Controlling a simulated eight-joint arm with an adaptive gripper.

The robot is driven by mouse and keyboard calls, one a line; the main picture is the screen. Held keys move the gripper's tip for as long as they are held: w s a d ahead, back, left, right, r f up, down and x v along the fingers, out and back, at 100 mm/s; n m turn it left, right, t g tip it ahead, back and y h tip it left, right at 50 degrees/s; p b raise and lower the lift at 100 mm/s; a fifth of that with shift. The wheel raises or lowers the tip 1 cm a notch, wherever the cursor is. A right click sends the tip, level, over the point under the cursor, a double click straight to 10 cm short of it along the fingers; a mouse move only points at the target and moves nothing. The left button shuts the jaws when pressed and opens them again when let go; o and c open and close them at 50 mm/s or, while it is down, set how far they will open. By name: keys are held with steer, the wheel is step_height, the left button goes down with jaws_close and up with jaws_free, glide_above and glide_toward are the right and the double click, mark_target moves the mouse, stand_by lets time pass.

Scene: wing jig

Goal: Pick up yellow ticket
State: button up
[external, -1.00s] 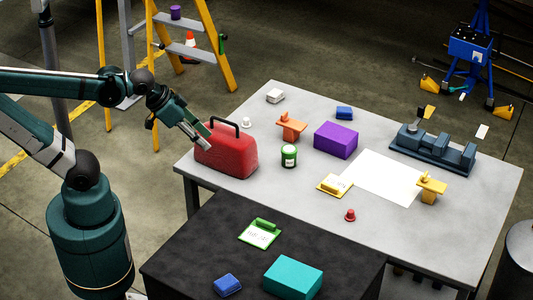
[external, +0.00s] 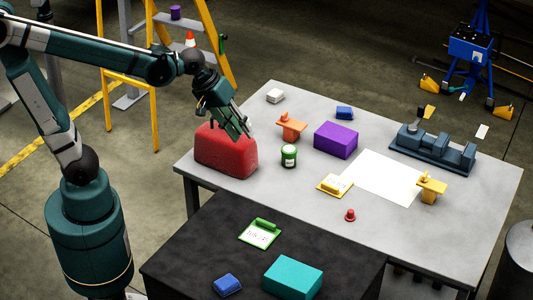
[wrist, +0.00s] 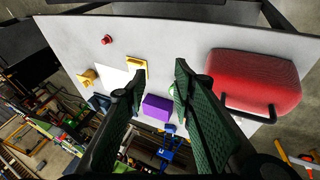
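In the wrist view the yellow ticket (wrist: 137,65) shows just beyond the left finger. My gripper (external: 245,134) is in the air above the red canister, to the left of the ticket and apart from it. In the wrist view my gripper (wrist: 158,80) has its two green fingers spread with nothing held between them.
The red canister (external: 226,155) stands below my gripper. A green can (external: 289,156), orange stand (external: 292,128), purple box (external: 336,140) and red knob (external: 350,215) are near. A yellow stand (external: 431,187) is right of the sheet. A green ticket (external: 260,234) lies on the black table.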

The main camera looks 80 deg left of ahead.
steer(key=w+f+n+p, duration=0.1)
steer(key=w+f+n, duration=0.1)
steer(key=w+n, duration=0.5)
steer(key=n+g+h+p, duration=0.2)
steer(key=n+g+p, duration=0.15)
steer(key=n, duration=0.65)
glide_toward(330, 185)
steer(key=s, duration=0.1)
steer(key=shift+w+d+f+n+t, duration=0.15)
steer(key=shift+w+f+n+t, duration=0.15)
steer(key=shift+f, duration=0.15)
steer(key=shift+f, duration=0.15)
steer(key=shift+x, duration=1.1)
steer(key=shift+b+x, duration=0.55)
steer(key=shift+x, duration=2.05)
